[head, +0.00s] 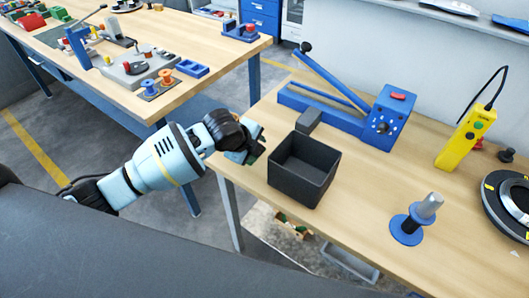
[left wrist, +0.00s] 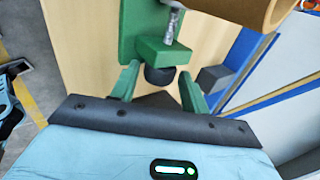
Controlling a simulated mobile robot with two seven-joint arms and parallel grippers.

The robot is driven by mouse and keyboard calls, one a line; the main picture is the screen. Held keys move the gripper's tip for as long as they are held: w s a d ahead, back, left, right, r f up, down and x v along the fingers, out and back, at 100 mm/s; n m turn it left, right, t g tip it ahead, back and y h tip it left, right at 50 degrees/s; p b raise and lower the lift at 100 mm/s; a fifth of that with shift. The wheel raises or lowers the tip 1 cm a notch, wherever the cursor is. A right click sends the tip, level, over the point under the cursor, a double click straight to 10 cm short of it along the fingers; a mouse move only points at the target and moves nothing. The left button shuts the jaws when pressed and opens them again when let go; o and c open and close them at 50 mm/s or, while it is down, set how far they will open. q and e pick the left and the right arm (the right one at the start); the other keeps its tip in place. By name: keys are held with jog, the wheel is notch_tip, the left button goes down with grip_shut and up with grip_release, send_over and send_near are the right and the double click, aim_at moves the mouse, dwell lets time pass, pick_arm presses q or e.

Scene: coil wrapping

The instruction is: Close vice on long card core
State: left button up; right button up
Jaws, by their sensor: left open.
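The green vice (left wrist: 150,48) shows close up in the left wrist view, with a metal screw (left wrist: 172,26) and a black knob (left wrist: 160,75). The brown card core (left wrist: 262,12) is beside it at the top right, cut off by the frame edge. My left gripper (left wrist: 157,72) is open, its two green fingers on either side of the knob; I cannot tell whether they touch it. In the head view my left gripper (head: 248,150) is at the near table's left edge, beside the black bin, and largely hides the vice there. My right gripper is not in view.
The open black bin (head: 303,168) stands just right of my left gripper. Behind it are a grey block (head: 309,119) and a blue lever device (head: 387,118).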

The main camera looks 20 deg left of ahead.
pick_arm(q)
jog(key=shift+a, duration=0.1)
jog(key=shift+c, duration=0.2)
jog(key=c, duration=0.5)
jog(key=shift+w+r+g+y, duration=0.2)
jog(key=shift+w+g+y, duration=0.1)
jog(key=shift+g, duration=0.6)
jog(key=shift+c, duration=0.2)
jog(key=shift+g+y, duration=0.4)
jog(key=shift+g, duration=0.5)
